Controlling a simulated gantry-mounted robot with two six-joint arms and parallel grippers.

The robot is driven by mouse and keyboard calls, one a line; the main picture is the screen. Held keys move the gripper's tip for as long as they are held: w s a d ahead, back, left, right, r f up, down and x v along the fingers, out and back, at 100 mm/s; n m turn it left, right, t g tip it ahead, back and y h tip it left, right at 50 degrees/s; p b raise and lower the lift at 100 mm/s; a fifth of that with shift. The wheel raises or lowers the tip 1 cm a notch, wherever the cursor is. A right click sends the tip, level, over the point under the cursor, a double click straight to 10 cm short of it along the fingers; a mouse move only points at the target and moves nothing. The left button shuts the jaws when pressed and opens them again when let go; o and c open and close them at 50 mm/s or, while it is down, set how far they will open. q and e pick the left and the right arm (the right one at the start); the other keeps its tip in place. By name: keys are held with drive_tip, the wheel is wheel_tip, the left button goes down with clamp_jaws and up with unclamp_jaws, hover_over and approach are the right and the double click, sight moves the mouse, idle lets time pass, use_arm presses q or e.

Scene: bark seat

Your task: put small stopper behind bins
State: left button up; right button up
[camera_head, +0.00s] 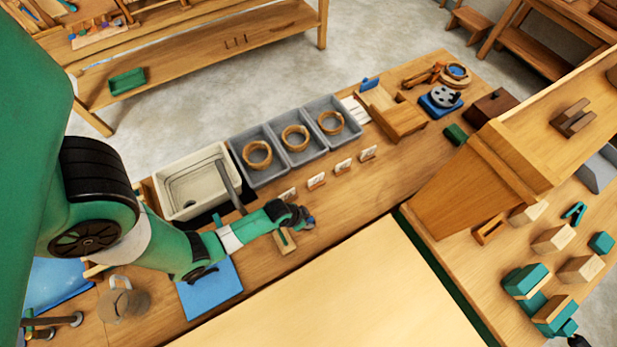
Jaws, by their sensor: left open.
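Three grey bins stand side by side along the bench's far edge: the left bin (268,178), the middle bin (283,130) and the right bin (346,133). Each holds a tan ring. My left gripper (306,220) is open on the near side of the bins, over the bench. A small wooden piece with a green mark (284,243) lies just below and beside it, apart from the bins. I cannot tell whether this piece is the small stopper. A small bluish bit shows at the fingertips, too small to identify. My right gripper is not in view.
A cream tub (178,183) stands left of the bins. Small white cards (317,181) stand in front of them. A wooden block fixture (399,118) is to their right. A blue mat (212,290) lies at lower left. A large pale board (350,300) fills the front.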

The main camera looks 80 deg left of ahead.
use_arm(q)
drive_tip(key=p+v, duration=0.6)
drive_tip(key=v, duration=0.3)
drive_tip(key=shift+s+r, duration=0.25)
drive_tip(key=shift+r, duration=0.05)
drive_tip(key=shift+w, duration=0.1)
